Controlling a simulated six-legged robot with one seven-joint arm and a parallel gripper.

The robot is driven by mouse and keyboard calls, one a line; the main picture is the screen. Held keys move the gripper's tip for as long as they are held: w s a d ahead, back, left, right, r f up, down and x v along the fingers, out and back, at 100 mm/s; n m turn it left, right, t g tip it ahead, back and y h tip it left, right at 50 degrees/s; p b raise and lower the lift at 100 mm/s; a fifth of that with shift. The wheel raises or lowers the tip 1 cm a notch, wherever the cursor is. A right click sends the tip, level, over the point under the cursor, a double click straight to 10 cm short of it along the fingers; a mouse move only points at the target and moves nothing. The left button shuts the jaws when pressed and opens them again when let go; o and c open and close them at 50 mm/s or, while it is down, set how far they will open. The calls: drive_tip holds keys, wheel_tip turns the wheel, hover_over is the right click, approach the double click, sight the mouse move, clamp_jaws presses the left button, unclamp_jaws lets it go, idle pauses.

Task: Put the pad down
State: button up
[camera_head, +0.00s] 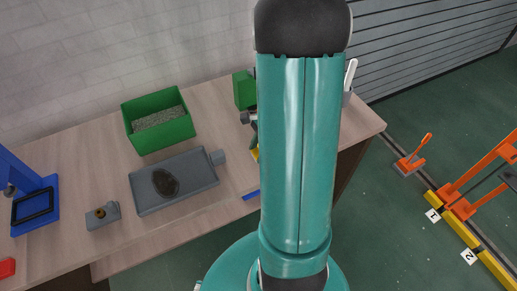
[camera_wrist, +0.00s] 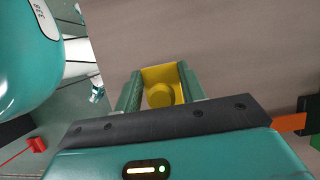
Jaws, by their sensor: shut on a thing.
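In the head view my teal arm covers most of the gripper, and only a small yellow edge (camera_head: 255,154) shows left of the arm.
On the table (camera_head: 80,160) are a green bin (camera_head: 160,142) with grey contents, a grey tray (camera_head: 200,191) with a dark oval patch, a small grey block (camera_head: 102,216) and a blue fixture (camera_head: 36,206). A green block (camera_head: 243,90) stands near the arm. Orange-and-yellow rails (camera_head: 458,229) are right.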

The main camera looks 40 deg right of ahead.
drive_tip(key=o, duration=1)
drive_tip(key=shift+f, duration=0.1)
drive_tip(key=shift+o, duration=0.2)
drive_tip(key=v, duration=1.2)
drive_tip(key=s+a+r+n+t+h, duration=0.1)
drive_tip(key=a+r+n+t+h, duration=0.1)
drive_tip(key=a+r+n, duration=0.5)
drive_tip(key=s+a+r+n+t+h, duration=0.2)
drive_tip(key=a+r+n, duration=0.5)
drive_tip(key=a+n, duration=0.7)
drive_tip(key=a, duration=0.5)
drive_tip(key=shift+s+a+r, duration=0.2)
drive_tip(key=shift+s, duration=0.15)
